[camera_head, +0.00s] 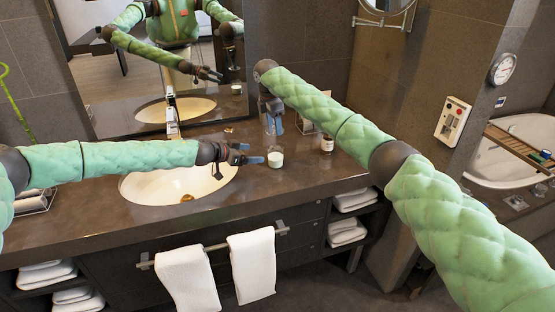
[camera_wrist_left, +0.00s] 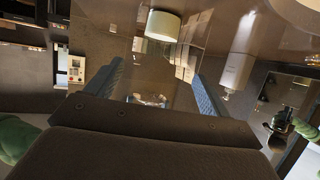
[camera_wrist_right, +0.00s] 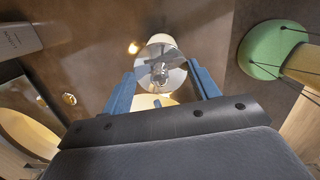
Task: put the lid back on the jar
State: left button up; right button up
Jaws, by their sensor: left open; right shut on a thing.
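The white jar (camera_head: 276,160) stands upright on the counter, right of the basin. My left gripper (camera_head: 253,158) is open, close to the jar's left side in the head view. In the left wrist view the jar (camera_wrist_left: 163,26) appears upside down, beyond the open fingers. My right gripper (camera_head: 272,124) points down behind the jar and appears raised above the counter. In the right wrist view its fingers are shut on a shiny round piece, which appears to be the lid (camera_wrist_right: 161,72). Its underside and exact tilt are hidden.
The basin (camera_head: 150,188) and tap (camera_head: 172,122) are left of the jar. The mirror (camera_head: 115,90) rises behind the counter. Towels (camera_head: 252,266) hang at the front. The counter right of the jar is mostly clear.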

aim_at(276, 157)
pick_arm(q)
jog(key=shift+w+d+f, duration=0.2)
jog(key=shift+w+d, duration=0.1)
jog(key=shift+d, duration=0.25)
pick_arm(e)
jog(key=shift+w+d+f, duration=0.1)
jog(key=shift+d, duration=0.2)
pick_arm(q)
jog(key=x, duration=1.1)
jog(key=shift+f, duration=0.1)
pick_arm(e)
jog(key=shift+a, duration=0.15)
pick_arm(q)
jog(key=c, duration=1.5)
pick_arm(e)
jog(key=shift+f, duration=2.35)
